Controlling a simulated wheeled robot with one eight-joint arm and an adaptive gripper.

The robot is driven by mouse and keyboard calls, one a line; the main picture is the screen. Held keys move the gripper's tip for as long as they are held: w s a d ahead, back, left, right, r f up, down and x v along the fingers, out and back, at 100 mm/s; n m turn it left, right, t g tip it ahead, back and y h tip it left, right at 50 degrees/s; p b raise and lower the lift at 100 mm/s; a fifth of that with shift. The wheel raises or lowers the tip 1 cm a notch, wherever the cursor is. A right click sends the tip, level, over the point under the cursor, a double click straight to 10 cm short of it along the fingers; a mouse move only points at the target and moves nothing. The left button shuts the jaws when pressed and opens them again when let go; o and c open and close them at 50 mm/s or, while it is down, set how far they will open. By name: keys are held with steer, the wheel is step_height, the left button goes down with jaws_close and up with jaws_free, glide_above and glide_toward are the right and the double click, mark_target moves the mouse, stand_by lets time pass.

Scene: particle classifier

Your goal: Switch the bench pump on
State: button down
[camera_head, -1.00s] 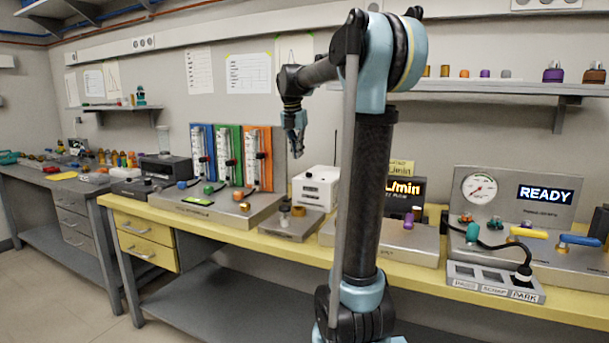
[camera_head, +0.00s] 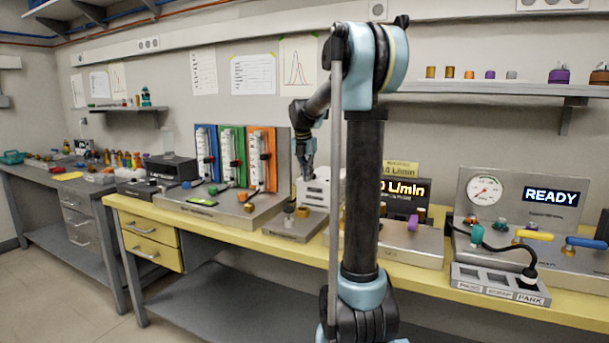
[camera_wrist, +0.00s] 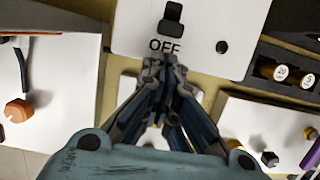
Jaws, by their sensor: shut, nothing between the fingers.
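The white box marked OFF, which I take for the bench pump, shows at the top of the wrist view (camera_wrist: 205,52). Its black switch (camera_wrist: 172,20) sits just above the OFF lettering. In the head view the white box (camera_head: 312,193) stands at mid-bench, partly hidden by my gripper and arm. My gripper (camera_wrist: 160,64) is shut and empty. Its tips appear just below the OFF lettering in the wrist view, short of the switch in the picture; I cannot tell whether they touch the box. In the head view my gripper (camera_head: 309,172) overlaps the box.
The panel with blue, green and orange flow tubes (camera_head: 232,160) stands left of the box. A small grey plate with knobs (camera_head: 296,226) lies in front. A lit flow display (camera_head: 404,190) stands right, partly behind my arm. A shelf (camera_head: 480,88) hangs above.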

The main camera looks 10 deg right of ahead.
mark_target(312, 179)
steer(key=shift+w+d, duration=0.25)
steer(key=shift+w, duration=0.2)
steer(key=shift+w+d, duration=0.1)
steer(key=shift+d, duration=0.05)
steer(key=shift+w+d, duration=0.35)
steer(key=shift+w, duration=0.2)
steer(key=shift+w+d, duration=0.35)
steer(key=shift+w, duration=0.2)
steer(key=shift+a, duration=0.1)
steer(key=s+a+r, duration=0.3)
steer(key=s+r, duration=0.2)
steer(key=r, duration=0.4)
steer(key=shift+s+a+r, duration=0.2)
steer(key=shift+a+r, duration=0.05)
steer(key=shift+r, duration=0.1)
